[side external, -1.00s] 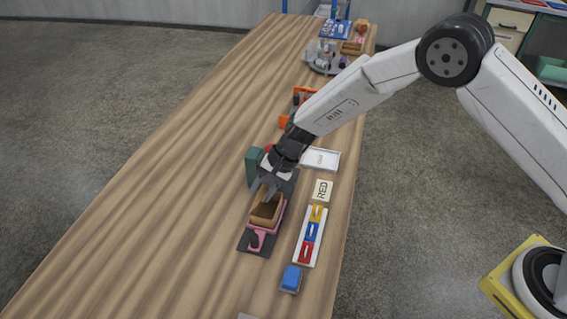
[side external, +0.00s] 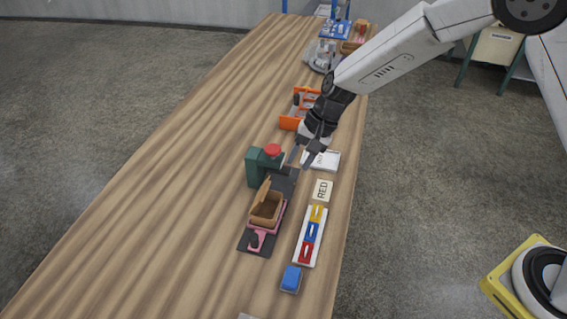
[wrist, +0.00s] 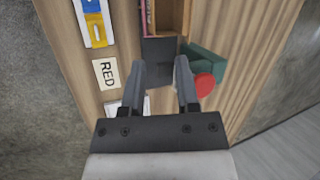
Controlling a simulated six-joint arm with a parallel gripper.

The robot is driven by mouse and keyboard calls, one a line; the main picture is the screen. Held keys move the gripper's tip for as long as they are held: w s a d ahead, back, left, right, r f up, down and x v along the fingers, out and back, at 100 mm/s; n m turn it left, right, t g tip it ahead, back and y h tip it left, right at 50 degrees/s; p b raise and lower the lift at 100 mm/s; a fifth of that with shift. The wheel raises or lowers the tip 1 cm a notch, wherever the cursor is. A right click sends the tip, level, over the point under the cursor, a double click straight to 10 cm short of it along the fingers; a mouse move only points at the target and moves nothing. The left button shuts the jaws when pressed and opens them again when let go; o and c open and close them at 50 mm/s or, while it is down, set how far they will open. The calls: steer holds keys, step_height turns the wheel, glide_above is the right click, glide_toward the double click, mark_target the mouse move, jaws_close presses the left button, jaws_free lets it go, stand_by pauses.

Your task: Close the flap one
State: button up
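A small brown box (side external: 265,213) sits on a pink mount (side external: 262,236) on a dark base plate. Its flap (side external: 264,190) stands up along the left part of the box, so the box is open. In the wrist view, part of the box (wrist: 172,16) shows at the top edge. My gripper (side external: 301,160) is open and empty. It is above the table, to the upper right of the box and apart from it. In the wrist view its two fingers (wrist: 160,70) are spread, with the dark plate's end ahead of them.
A green block with a red button (side external: 272,150) stands left of my gripper. A white tray (side external: 326,160) lies below it. A RED card (side external: 322,191), a strip of coloured pieces (side external: 311,236) and a blue block (side external: 291,278) line the right side. The table's left is clear.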

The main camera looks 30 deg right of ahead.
steer(key=s+d+r+n+h, duration=0.2)
steer(key=s+d, duration=0.4)
steer(key=d, duration=0.1)
steer(key=s+d+r+n+t+h, duration=0.1)
steer(key=s+d+r+n+h, duration=0.1)
steer(key=s+d, duration=0.5)
steer(key=shift+s+d+r+n+t, duration=0.2)
steer(key=shift+d+r+n+t, duration=0.1)
steer(key=shift+d+n, duration=0.25)
steer(key=shift+a, duration=0.1)
steer(key=m+g+y, duration=0.2)
steer(key=m+y, duration=0.4)
glide_toward(265, 188)
steer(key=x, duration=0.3)
steer(key=shift+s+a, duration=0.1)
steer(key=shift+x, duration=3.85)
